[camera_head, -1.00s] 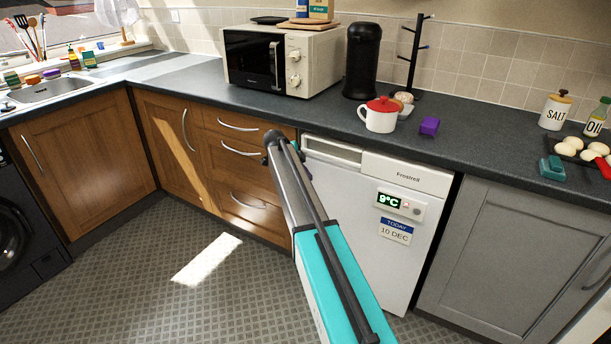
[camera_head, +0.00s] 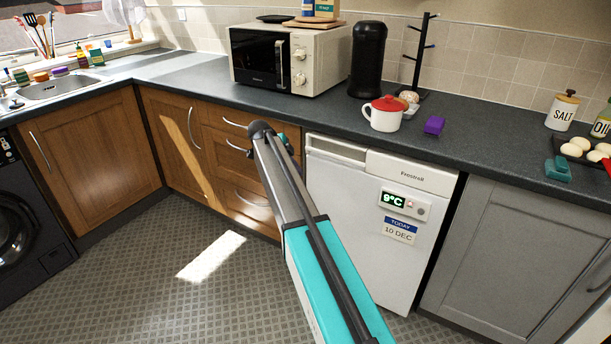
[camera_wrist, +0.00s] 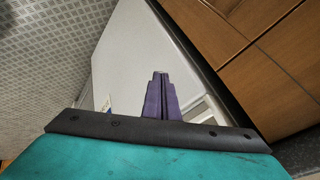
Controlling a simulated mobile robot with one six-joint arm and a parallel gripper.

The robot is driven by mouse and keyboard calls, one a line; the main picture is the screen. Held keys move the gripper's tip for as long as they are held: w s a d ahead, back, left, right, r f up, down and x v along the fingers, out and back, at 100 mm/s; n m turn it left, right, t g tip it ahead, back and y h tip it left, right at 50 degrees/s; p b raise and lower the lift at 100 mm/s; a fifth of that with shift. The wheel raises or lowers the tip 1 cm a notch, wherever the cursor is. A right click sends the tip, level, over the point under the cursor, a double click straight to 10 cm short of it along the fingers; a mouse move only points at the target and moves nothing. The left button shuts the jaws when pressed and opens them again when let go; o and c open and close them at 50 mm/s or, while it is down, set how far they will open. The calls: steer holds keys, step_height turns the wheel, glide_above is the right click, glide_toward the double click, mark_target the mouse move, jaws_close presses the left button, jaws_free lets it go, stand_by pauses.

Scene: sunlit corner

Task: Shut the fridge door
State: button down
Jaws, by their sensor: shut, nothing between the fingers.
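The white fridge door (camera_head: 350,215) has a lit display reading 9°C and a date label. It stands under the worktop and looks close to flush with the units beside it; I cannot tell whether a small gap is left. The door also shows as a white panel in the wrist view (camera_wrist: 140,50), with a dark strip along its side by the wooden drawers. My gripper's purple fingers (camera_wrist: 161,88) are shut and empty, in front of the door in the wrist view. In the head view my arm mostly hides the gripper, near the door's upper left.
Wooden drawers (camera_head: 225,155) stand left of the fridge, a grey cupboard (camera_head: 505,255) right of it. A red-lidded mug (camera_head: 384,118) and a purple block (camera_head: 434,125) sit on the worktop above. The tiled floor (camera_head: 150,290) in front is clear.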

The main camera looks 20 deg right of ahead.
steer(key=shift+w+v, duration=0.2)
steer(key=shift+v, duration=0.8)
steer(key=shift+w+v, duration=0.2)
steer(key=shift+v, duration=0.8)
steer(key=shift+a, duration=0.15)
